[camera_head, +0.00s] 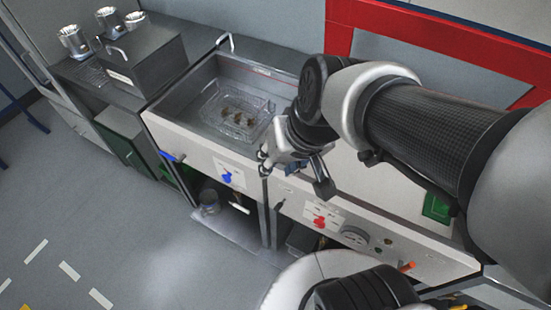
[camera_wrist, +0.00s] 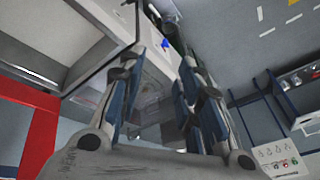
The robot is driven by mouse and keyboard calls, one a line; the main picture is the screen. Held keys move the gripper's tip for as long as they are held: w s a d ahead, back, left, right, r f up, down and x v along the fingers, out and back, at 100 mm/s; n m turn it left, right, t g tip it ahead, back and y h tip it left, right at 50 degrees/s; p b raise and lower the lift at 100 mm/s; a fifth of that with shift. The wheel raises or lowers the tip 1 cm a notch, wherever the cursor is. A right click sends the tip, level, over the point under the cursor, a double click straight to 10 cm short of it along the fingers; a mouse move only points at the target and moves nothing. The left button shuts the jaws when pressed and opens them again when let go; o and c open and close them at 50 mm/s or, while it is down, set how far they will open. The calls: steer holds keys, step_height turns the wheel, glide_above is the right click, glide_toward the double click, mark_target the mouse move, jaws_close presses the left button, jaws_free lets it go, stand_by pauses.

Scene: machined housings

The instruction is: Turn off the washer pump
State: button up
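The washer (camera_head: 192,131) has an open sink-like basin and a pale front panel. A blue knob (camera_head: 227,177) sits on a white label on the left panel, and a blue lever handle (camera_head: 172,157) sticks out at its left end. A red knob (camera_head: 319,222) is on the right panel beside a round dial (camera_head: 354,236). I cannot tell which control is the pump's. My gripper (camera_head: 266,158) is over the basin's front right edge, apart from the knobs. In the wrist view my gripper (camera_wrist: 164,62) is open and empty, with a blue control (camera_wrist: 165,43) beyond the fingertips.
A clear tray (camera_head: 232,113) with small brown parts lies in the basin. Several metal housings (camera_head: 75,42) stand on the counter at the back left. A red frame (camera_head: 440,36) runs behind the arm. An orange handle (camera_head: 407,267) projects at the right. The floor at left is clear.

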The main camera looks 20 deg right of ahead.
steer(key=shift+m+g+y, duration=0.3)
steer(key=shift+m+y, duration=0.2)
steer(key=shift+m, duration=0.4)
steer(key=w+f, duration=0.1)
steer(key=w, duration=0.1)
steer(key=w+a+f+p, duration=0.1)
steer(key=w, duration=0.1)
steer(key=w+f+p, duration=0.1)
steer(key=w, duration=0.1)
steer(key=shift+a, duration=0.2)
steer(key=c, duration=0.4)
steer(key=w+f, duration=0.1)
steer(key=w+f+m+p, duration=0.1)
steer(key=f, duration=0.1)
steer(key=w+f+m+p, duration=0.1)
steer(key=w+f, duration=0.1)
steer(key=shift+d+f, duration=0.25)
jaws_close()
steer(key=d+f+m+h+p, duration=0.1)
steer(key=d+f, duration=0.1)
steer(key=f, duration=0.3)
steer(key=s+d+f+m+g+h+p, duration=0.1)
steer(key=d+f+p, duration=0.1)
steer(key=f, duration=0.3)
steer(key=d+f+m+g+p, duration=0.1)
steer(key=d+f+m, duration=0.1)
steer(key=f, duration=0.3)
steer(key=shift+s+f+h, duration=0.25)
steer(key=shift+s+h, duration=0.15)
steer(key=shift+a, duration=0.1)
